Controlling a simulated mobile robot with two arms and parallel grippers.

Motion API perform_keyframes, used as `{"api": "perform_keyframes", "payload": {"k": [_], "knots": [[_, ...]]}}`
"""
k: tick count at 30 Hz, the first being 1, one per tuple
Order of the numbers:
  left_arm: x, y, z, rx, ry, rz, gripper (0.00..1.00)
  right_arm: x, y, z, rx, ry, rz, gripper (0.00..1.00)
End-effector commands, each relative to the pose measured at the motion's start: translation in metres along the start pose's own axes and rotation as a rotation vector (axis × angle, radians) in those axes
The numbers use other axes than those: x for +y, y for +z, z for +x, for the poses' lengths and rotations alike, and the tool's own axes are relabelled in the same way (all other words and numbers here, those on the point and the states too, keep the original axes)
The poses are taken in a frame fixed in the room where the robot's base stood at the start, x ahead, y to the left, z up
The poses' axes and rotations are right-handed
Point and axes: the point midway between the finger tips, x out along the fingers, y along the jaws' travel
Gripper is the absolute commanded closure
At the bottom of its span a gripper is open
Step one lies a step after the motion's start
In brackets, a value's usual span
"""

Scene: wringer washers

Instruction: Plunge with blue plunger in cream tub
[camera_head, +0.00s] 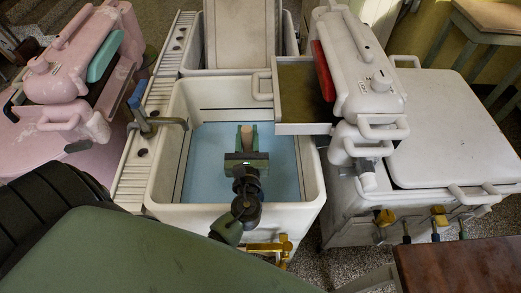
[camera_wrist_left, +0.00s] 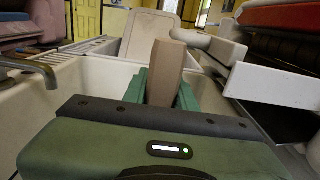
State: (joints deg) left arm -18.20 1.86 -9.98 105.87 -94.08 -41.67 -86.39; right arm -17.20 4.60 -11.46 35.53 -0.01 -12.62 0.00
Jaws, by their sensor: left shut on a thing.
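My left gripper (camera_head: 247,138) is over the middle of an off-white tub (camera_head: 169,157) with pale blue water (camera_head: 209,150) in it. Its green fingers are shut on a tan, wood-like handle (camera_wrist_left: 167,72), which stands up between them in the left wrist view and tilts slightly. The lower part of the held thing is hidden behind the gripper, so no blue plunger head shows. I cannot tell whether it touches the water. My right gripper is not in view.
A curved metal tap (camera_head: 158,123) reaches over the tub's left rim. A pink wringer washer (camera_head: 75,60) stands at left. A cream wringer washer (camera_head: 445,130) stands at right, its wringer tray (camera_head: 300,128) overhanging the tub's right back corner. A second tub (camera_head: 195,55) stands behind.

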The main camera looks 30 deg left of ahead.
Motion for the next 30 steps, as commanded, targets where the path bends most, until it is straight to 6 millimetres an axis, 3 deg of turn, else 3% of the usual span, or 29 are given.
{"api": "perform_keyframes", "payload": {"k": [3,15,26,30], "knots": [[0.000,0.024,0.000,-0.003,0.000,-0.001,1.00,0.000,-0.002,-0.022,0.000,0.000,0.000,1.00],[0.000,0.078,0.000,-0.003,0.000,0.000,1.00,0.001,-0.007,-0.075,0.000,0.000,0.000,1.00],[0.000,0.080,0.000,-0.003,0.000,0.000,1.00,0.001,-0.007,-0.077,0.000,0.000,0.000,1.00],[0.000,0.091,0.000,-0.003,0.000,0.000,1.00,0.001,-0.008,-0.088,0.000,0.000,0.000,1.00]]}}
